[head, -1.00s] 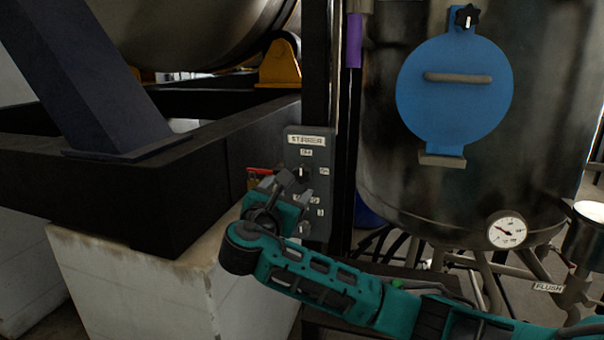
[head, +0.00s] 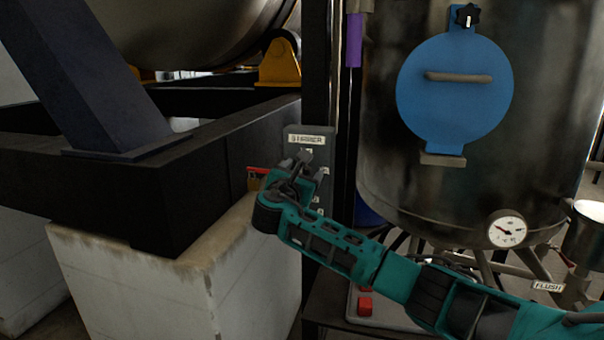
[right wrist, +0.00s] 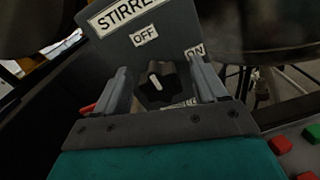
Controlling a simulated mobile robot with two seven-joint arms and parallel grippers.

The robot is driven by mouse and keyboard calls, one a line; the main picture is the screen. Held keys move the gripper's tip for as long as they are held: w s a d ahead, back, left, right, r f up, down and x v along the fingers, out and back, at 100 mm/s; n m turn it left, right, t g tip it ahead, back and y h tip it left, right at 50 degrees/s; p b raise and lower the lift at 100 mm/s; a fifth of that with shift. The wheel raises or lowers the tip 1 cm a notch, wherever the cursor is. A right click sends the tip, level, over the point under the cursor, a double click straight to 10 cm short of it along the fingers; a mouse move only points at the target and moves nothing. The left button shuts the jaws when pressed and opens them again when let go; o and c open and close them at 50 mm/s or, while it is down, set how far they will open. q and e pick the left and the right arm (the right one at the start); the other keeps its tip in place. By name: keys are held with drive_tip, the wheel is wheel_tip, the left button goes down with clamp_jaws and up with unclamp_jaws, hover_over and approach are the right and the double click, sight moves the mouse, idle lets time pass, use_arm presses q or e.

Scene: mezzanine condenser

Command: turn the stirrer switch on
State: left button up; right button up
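The stirrer switch box (head: 310,134) is a grey panel on a dark post, labelled STIRRER. Its black knob (right wrist: 157,84) shows in the right wrist view with a white pointer mark, below the OFF label (right wrist: 145,35) and left of the ON label (right wrist: 194,51). The pointer points up, roughly toward OFF. My right gripper (head: 310,162) is in front of the panel; in the right wrist view its fingers (right wrist: 160,88) are spread on either side of the knob, with gaps. In the head view the gripper hides the knob. My left gripper is not in view.
A steel tank with a blue round hatch (head: 455,90) and a gauge (head: 507,229) stands right of the post. Dark beams (head: 110,185) on a pale block (head: 185,275) lie left.

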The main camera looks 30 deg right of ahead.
drive_tip(key=c, duration=0.9)
